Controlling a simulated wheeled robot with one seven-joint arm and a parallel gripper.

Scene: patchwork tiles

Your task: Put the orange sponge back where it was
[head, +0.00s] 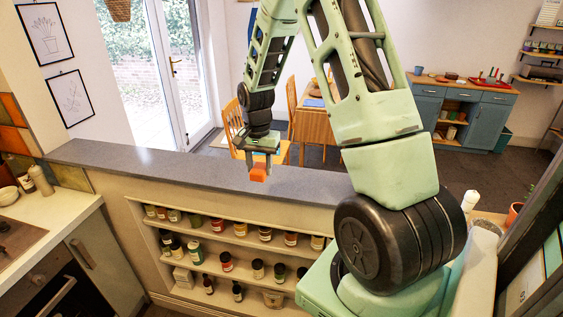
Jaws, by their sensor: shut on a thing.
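The orange sponge (259,174) is a small orange block. My gripper (258,165) points down and is shut on the sponge, which sits between its fingertips. In the head view, the sponge shows in front of the grey top (205,172) of the half-wall. I cannot tell from this one view whether it touches that surface or hangs above it.
Under the half-wall top, shelves (240,240) hold several jars. A counter (55,222) with a hob stands at the left. Beyond the half-wall are chairs, a table (318,125) and a blue cabinet (487,124). The grey top looks clear on its left stretch.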

